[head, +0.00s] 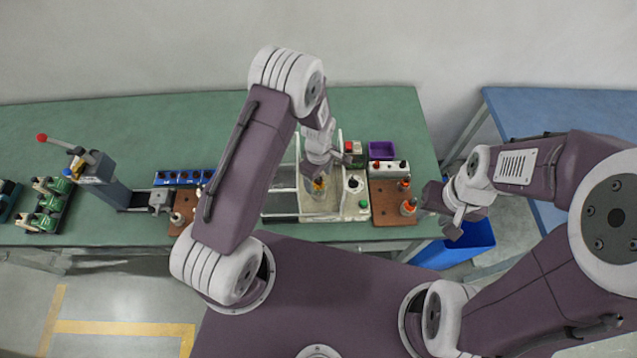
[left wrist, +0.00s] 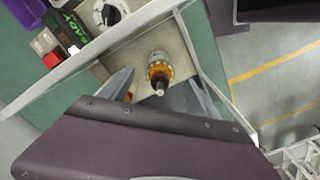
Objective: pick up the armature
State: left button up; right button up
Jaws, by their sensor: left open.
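The armature (left wrist: 158,75), with an orange-copper band, a pale metal end and a dark tip, stands in a light-coloured bay in the left wrist view. In the head view the armature (head: 319,187) shows small, just below my left gripper (head: 319,172). In the left wrist view my left gripper (left wrist: 162,88) is open, with one grey finger on either side of the armature. I cannot tell if either finger touches it. My right gripper (head: 448,212) is off the table's right end, away from the armature; its jaws are too unclear to read.
The bay belongs to a pale machine (head: 356,207) with raised edges, on a green table (head: 385,110). A brown board (head: 392,218) with orange-topped parts stands to its right, with a purple bin (head: 382,150) behind. A lever press (head: 100,172) stands left; a blue bin (head: 470,245) is below right.

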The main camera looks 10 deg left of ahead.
pick_arm(q)
notch_tip(320, 180, down, 2)
jog(key=shift+f, duration=0.15)
grip_shut()
pick_arm(e)
jog(key=shift+r, duration=0.4)
